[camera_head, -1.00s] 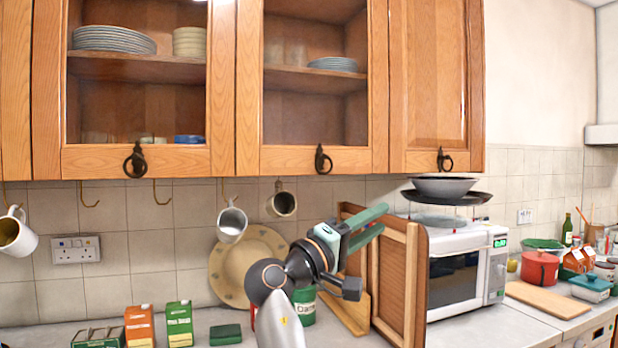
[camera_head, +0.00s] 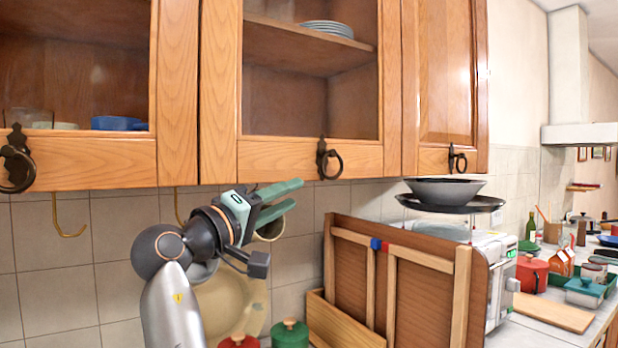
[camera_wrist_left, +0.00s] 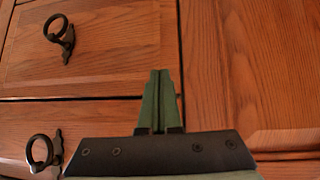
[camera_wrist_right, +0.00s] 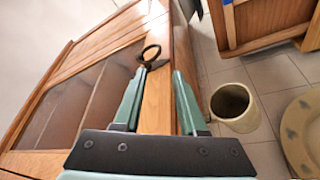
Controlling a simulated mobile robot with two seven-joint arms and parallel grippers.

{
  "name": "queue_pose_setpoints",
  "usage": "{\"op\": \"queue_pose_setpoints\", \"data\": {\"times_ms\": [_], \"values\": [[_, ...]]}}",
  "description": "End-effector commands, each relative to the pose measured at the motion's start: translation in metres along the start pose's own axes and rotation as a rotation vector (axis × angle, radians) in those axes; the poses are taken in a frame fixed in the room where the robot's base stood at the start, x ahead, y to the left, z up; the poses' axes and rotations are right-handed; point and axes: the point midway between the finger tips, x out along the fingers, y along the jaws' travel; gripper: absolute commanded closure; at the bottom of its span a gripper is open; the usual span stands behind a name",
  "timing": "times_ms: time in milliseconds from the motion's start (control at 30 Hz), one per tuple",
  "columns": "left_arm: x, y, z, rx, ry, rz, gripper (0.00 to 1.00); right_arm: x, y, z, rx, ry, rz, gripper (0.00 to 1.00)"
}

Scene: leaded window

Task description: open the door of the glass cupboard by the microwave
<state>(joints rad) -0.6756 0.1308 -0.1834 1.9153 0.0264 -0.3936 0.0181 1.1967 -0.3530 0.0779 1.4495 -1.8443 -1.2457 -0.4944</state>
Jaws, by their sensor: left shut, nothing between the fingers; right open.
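The glass cupboard door (camera_head: 312,105) has a wooden frame, a glass pane and a black ring handle (camera_head: 327,160) on its lower rail. It is shut. My right gripper (camera_head: 298,193) is open and empty, just below and left of the handle. In the right wrist view the ring handle (camera_wrist_right: 151,53) shows just beyond the fingertips, apart from them, near the left finger. The microwave (camera_head: 503,280) stands at the right, partly hidden by a wooden board. My left gripper (camera_wrist_left: 160,75) shows only in its wrist view, shut and empty before wooden fronts with ring handles (camera_wrist_left: 60,30).
A mug (camera_wrist_right: 235,107) hangs under the cupboard beside my right gripper. The upright wooden board (camera_head: 400,280) stands below the handle. A dark bowl (camera_head: 445,189) on a pan sits above the microwave. A solid wooden door (camera_head: 446,75) adjoins at the right.

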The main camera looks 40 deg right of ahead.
Motion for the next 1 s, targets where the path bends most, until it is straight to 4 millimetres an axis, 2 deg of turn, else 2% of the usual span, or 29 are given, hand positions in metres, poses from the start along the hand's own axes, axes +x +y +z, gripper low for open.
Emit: {"op": "queue_pose_setpoints", "data": {"times_ms": [167,500,700,833,1000], "values": [[-0.003,0.001,-0.002,0.000,-0.003,0.001,1.00,0.014,0.001,0.000,0.000,-0.003,0.000,0.59],[-0.016,0.002,-0.012,-0.001,-0.008,0.001,1.00,0.082,0.003,-0.001,-0.001,-0.003,0.000,0.59],[-0.020,0.002,-0.017,-0.001,-0.008,0.001,1.00,0.112,0.001,-0.001,-0.002,-0.001,0.000,0.59],[-0.021,0.003,-0.019,-0.001,-0.008,0.001,1.00,0.122,0.001,0.000,-0.001,0.000,0.000,0.59],[-0.021,0.002,-0.019,0.000,-0.007,0.001,1.00,0.125,0.000,0.000,-0.001,0.000,-0.001,0.59]]}}
